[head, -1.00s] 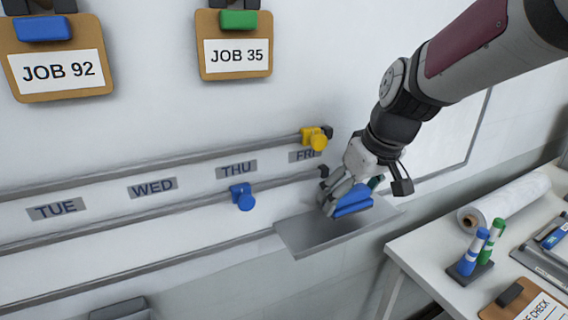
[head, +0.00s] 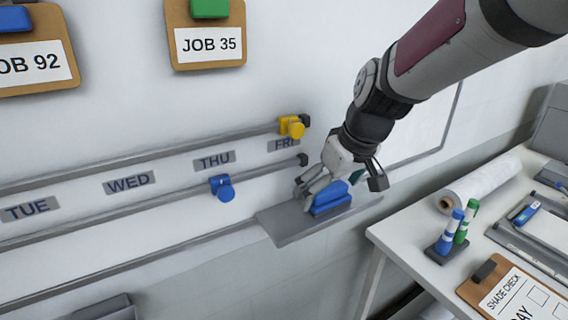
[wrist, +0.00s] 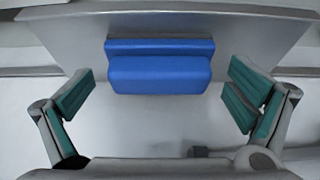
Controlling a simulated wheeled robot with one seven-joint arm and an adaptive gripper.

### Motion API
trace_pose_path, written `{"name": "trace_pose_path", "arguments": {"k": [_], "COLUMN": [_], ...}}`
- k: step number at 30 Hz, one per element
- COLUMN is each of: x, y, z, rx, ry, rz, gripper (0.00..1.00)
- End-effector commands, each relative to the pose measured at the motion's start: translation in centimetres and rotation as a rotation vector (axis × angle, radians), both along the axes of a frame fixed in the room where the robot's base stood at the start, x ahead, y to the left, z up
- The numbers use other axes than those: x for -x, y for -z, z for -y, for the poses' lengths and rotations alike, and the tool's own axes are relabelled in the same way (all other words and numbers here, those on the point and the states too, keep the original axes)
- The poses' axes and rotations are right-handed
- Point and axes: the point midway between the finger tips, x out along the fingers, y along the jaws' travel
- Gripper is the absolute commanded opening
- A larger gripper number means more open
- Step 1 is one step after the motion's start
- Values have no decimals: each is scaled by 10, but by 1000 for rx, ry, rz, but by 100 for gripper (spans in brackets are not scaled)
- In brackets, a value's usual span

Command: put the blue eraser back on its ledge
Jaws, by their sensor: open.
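The blue eraser (head: 330,197) rests on the grey ledge (head: 290,226) on the wall, toward the ledge's right part. In the wrist view the blue eraser (wrist: 160,72) sits at the edge of the grey ledge (wrist: 255,28), between and beyond the fingertips. My gripper (head: 318,190) is at the ledge, close to the eraser. In the wrist view my gripper (wrist: 160,100) is wide open, with clear gaps between its teal pads and both ends of the eraser. The gripper partly hides the eraser's left end in the head view.
Rails with a yellow slider (head: 292,127) and a blue slider (head: 222,188) run along the wall left of the ledge. At right, a white table (head: 415,240) holds blue and green markers (head: 455,228), a paper roll (head: 480,183) and a clipboard (head: 512,295).

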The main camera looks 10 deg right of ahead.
Motion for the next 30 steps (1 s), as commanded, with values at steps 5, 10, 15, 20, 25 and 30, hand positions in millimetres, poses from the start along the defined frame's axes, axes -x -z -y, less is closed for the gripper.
{"name": "trace_pose_path", "arguments": {"k": [5,10,15,20,25,30], "x": [10,24,34,40,65,123], "y": [-30,-63,-88,-101,-105,-94], "z": [4,8,12,13,8,0], "rx": [2,0,0,1,3,8], "ry": [-1,0,0,-1,36,140], "rz": [7,6,3,2,5,21], "gripper": [99,99,99,99,99,99]}}
